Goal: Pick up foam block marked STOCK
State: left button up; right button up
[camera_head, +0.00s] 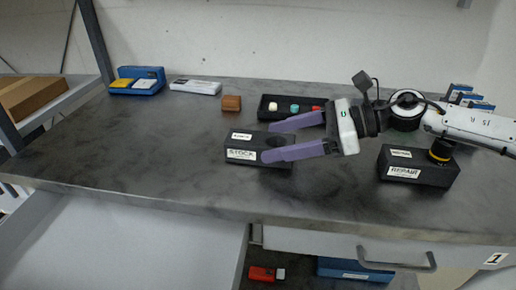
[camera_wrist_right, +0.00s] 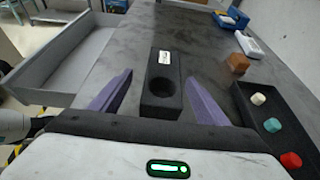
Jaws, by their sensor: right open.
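The black foam block marked STOCK (camera_head: 240,155) lies on the dark grey tabletop near its middle, with white labels on its top and front. In the right wrist view the block (camera_wrist_right: 161,60) shows a round hole in its top. My right gripper (camera_head: 266,141) is open, with its purple fingers reaching over the block's right part in the head view. In the right wrist view the gripper (camera_wrist_right: 160,82) has one finger on each side of the block, with gaps between. My left gripper is not in view.
Another black labelled foam block (camera_head: 418,172) lies to the right under my right arm. A black tray (camera_head: 270,104) with small coloured pieces and a brown block (camera_head: 231,103) are behind. An open drawer (camera_head: 110,240) is at front left. The tabletop's left part is clear.

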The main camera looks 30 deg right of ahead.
aim_at(266, 140)
jog(key=shift+w+a+p, duration=0.4)
jog(key=shift+w+p, duration=0.05)
jog(key=p+x, duration=0.1)
jog(key=x, duration=0.2)
jog(key=shift+w+d, duration=0.1)
jog(key=shift+w, duration=0.05)
jog(key=shift+w+a+f, duration=0.3)
jog(key=shift+a, duration=0.05)
jog(key=shift+f, duration=0.1)
jog(key=shift+c, duration=0.5)
jog(key=c, duration=1)
jog(key=shift+c, duration=0.2)
